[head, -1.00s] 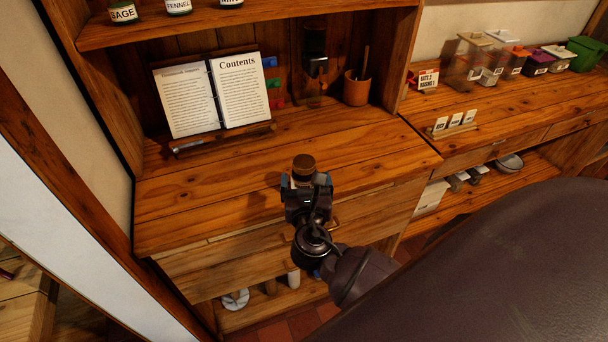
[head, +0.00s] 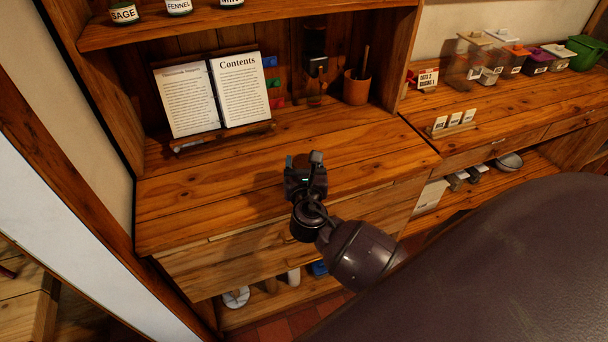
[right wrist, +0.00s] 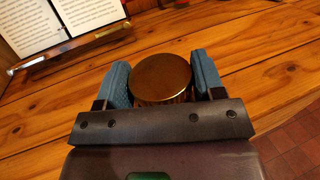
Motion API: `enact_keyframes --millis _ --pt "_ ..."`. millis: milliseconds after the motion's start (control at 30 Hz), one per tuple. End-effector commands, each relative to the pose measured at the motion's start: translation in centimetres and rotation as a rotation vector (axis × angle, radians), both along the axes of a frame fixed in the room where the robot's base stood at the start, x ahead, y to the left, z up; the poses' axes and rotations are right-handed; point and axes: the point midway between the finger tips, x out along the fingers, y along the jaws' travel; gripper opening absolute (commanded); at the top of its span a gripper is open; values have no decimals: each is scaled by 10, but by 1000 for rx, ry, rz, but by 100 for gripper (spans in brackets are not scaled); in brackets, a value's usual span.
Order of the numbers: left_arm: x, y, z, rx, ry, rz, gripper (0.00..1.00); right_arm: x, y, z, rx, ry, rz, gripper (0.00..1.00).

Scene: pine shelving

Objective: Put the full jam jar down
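The jam jar shows in the right wrist view as a round, brownish-gold lid (right wrist: 162,76) between two blue finger pads. Its body is mostly hidden below the lid, and its contents cannot be seen. My right gripper (right wrist: 163,80) has a pad against each side of the jar. In the head view this gripper (head: 304,161) is over the front part of the wooden counter (head: 220,200), and the jar is hidden there. I cannot tell whether the jar's base touches the counter. My left gripper is not in view.
A recipe book (head: 215,92) on a stand is at the back left of the counter. A wooden pot (head: 356,88) stands at the back right. Label cards (head: 455,122) and several tubs are on the right counter. The counter between book and gripper is clear.

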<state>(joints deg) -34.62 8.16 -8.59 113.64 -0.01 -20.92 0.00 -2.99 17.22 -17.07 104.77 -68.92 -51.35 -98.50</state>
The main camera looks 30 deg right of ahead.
Motion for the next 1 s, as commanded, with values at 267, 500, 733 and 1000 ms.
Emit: enact_keyframes --millis 267,500,733,1000 --pt "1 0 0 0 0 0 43 0 0 1 0 -1 0 19" --pt "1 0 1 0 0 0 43 0 0 2 0 -1 0 12" --pt "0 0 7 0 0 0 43 0 0 31 1 -6 0 12" --pt "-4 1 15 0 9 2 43 0 0 99 0 -8 2 12"
